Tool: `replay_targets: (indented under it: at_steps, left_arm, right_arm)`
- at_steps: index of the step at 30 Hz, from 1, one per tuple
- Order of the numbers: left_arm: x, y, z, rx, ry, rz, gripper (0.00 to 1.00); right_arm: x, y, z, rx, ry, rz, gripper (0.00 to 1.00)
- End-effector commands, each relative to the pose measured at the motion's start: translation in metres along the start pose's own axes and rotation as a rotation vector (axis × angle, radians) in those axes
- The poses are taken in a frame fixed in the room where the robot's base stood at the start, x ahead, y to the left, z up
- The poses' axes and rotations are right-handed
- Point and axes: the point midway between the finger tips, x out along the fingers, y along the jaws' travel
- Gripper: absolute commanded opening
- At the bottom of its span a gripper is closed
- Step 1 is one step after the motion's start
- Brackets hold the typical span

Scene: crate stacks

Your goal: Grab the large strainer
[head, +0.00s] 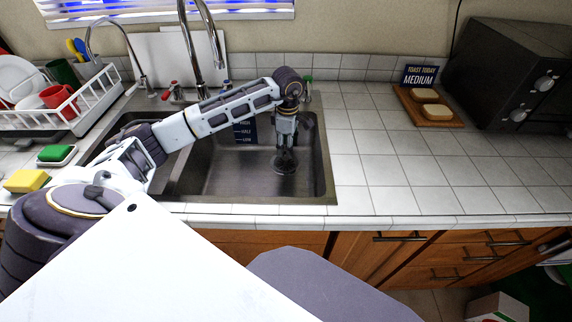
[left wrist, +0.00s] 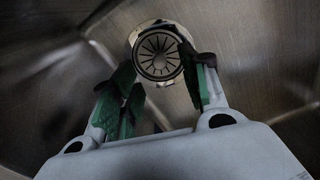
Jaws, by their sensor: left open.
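My left gripper (head: 286,150) points down into the right sink basin. In the left wrist view its two green-padded fingers (left wrist: 164,70) stand apart, with nothing held between them. A round, slotted metal piece (left wrist: 158,55), which looks like the strainer in the drain, shows between and beyond the fingertips. In the head view a dark round shape (head: 285,165) on the basin floor lies just below the gripper, partly hidden by it. I cannot tell whether the fingers touch it. My right gripper is not in view.
The sink basin walls (head: 322,160) surround the gripper, and a tall faucet (head: 188,45) stands behind. A dish rack (head: 90,103) and sponges (head: 27,181) are at left. A toast board (head: 432,107) and dark oven (head: 512,75) are at right. The middle counter is clear.

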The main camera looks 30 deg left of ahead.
Motion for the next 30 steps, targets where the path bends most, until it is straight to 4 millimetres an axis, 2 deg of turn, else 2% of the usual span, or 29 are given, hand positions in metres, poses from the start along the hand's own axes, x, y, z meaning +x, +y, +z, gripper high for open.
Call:
replay_targets:
  at_steps: [4, 17, 23, 30]
  left_arm:
    - [0.009, 0.000, 0.000, 0.000, 0.000, 0.001, 0.45]
    - [0.012, 0.000, -0.001, 0.000, 0.000, 0.000, 0.45]
    - [0.026, 0.001, -0.004, -0.001, 0.000, -0.002, 0.45]
    - [0.052, 0.002, -0.007, -0.001, 0.000, -0.001, 0.45]
  right_arm:
    - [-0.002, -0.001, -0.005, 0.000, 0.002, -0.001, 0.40]
    - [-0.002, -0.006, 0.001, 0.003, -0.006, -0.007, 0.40]
    - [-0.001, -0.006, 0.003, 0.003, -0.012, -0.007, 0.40]
    - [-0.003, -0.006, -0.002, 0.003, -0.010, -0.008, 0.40]
